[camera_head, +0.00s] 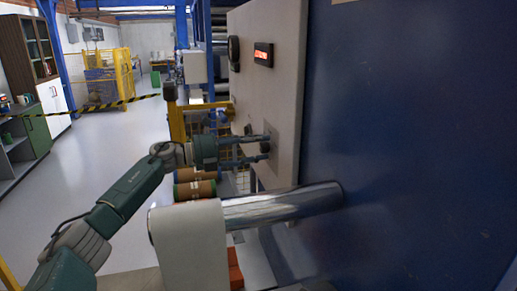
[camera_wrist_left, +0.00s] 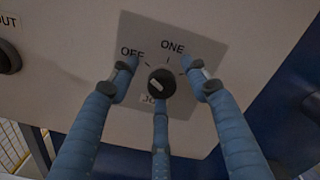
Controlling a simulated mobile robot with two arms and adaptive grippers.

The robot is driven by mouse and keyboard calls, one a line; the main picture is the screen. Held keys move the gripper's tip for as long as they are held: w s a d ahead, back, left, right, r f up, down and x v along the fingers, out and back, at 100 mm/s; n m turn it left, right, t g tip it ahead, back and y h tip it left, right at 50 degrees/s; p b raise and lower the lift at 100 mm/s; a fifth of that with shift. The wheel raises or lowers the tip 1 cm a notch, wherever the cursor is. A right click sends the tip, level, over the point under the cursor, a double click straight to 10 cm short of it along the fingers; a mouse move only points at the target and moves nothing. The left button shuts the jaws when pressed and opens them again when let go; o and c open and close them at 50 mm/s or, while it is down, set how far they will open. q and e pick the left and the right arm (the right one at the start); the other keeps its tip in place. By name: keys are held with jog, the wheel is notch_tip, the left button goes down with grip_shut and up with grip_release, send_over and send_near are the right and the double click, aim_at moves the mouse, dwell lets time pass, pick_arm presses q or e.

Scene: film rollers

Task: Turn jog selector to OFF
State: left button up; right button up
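The jog selector (camera_wrist_left: 162,84) is a round black knob with a white mark on a grey plate (camera_wrist_left: 215,55). The labels OFF and ONE show above it; the label below is partly hidden by a finger. The white mark slants from upper left to lower right; I cannot tell which label it points at. My left gripper (camera_wrist_left: 160,78) is open, with its three blue fingers spread around the knob: one at each upper side, one below. In the head view, my left gripper (camera_head: 266,147) reaches the panel at the dark knob. My right gripper is not in view.
A shiny metal roller (camera_head: 280,205) lies below my left gripper. A large blue wall (camera_head: 420,130) fills the right. Open floor lies at left.

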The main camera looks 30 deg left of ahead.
pick_arm(q)
jog(key=shift+s+f, duration=0.1)
jog(key=shift+f, duration=0.2)
jog(key=shift+s+a, duration=0.1)
jog(key=shift+s, duration=0.05)
jog(key=v, duration=1.1)
jog(key=shift+a, duration=0.25)
jog(key=shift+s+r, duration=0.1)
